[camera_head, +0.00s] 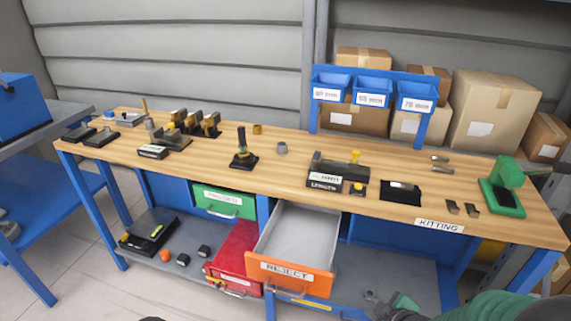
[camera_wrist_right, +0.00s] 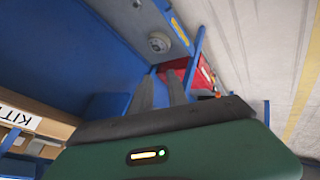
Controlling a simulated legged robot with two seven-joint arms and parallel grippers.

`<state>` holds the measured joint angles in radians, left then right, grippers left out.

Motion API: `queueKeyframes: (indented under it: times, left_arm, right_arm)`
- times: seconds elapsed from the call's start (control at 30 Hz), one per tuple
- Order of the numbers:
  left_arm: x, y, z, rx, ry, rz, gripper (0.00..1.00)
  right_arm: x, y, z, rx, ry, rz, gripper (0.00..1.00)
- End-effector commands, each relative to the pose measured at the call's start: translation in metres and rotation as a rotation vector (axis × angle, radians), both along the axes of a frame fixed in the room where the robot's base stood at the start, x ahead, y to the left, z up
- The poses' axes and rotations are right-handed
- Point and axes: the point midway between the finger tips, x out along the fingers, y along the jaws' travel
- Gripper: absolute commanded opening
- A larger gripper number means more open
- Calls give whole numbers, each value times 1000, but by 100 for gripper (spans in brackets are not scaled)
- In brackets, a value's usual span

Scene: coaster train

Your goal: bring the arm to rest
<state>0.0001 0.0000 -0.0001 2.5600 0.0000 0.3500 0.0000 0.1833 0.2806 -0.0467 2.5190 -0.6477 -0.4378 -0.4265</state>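My right gripper (camera_head: 372,297) is low at the bottom of the head view, in front of the workbench (camera_head: 290,165) and below its top. Its green arm comes in from the lower right corner. In the right wrist view its two grey fingers (camera_wrist_right: 160,82) stand apart with a gap and nothing between them. The orange REJECT drawer (camera_head: 290,278) is pulled out and looks empty; it lies left of the right gripper. My left gripper is not in view.
Fixtures and small parts stand on the bench top, with a green press (camera_head: 503,190) at the right. The lower shelf holds a black tray (camera_head: 150,232).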

Motion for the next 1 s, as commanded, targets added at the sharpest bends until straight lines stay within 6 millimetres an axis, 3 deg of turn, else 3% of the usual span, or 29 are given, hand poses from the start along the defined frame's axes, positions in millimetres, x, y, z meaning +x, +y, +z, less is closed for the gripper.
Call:
queueKeyframes:
  times: [0.17,0.33,0.37,0.4,0.8,0.9,1.0]
  left_arm:
    - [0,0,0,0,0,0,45]
    - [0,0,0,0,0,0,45]
    - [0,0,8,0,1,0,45]
    - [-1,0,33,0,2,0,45]
    - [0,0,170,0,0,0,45]
    - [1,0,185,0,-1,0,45]
    - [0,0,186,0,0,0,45]
  right_arm:
    - [-51,-1,3,140,243,-449,20]
    - [-115,33,9,308,483,-788,20]
    - [-124,39,18,329,516,-826,20]
    - [-122,36,42,323,510,-822,20]
    - [-121,34,177,317,508,-817,20]
    - [-121,34,192,317,508,-816,20]
    - [-121,34,192,317,508,-816,20]
